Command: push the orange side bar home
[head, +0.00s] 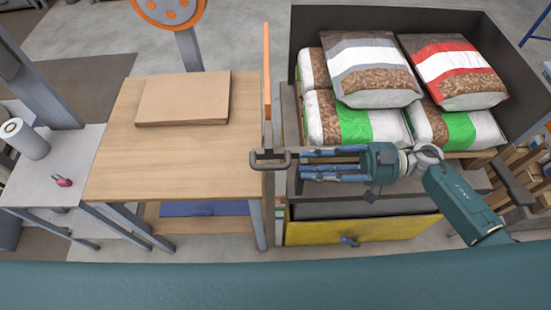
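The orange side bar (266,72) is a thin upright strip in the head view, between the wooden table and the box of bags. It runs along the box's left side. My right gripper (303,163) comes in from the right in front of the bags and points left. Its blue fingers are straight and spaced apart, with nothing seen between them. A grey loop-shaped handle (253,160) lies just beyond the fingertips, below the bar's near end; I cannot tell whether the fingers touch it. My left gripper is not in view.
A dark box (296,25) holds several pellet bags (368,75). A yellow drawer front (360,230) is below it. The wooden table (110,140) at left carries a flat brown board (185,97). A grey side table (75,150) stands farther left. Most of the wooden top is clear.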

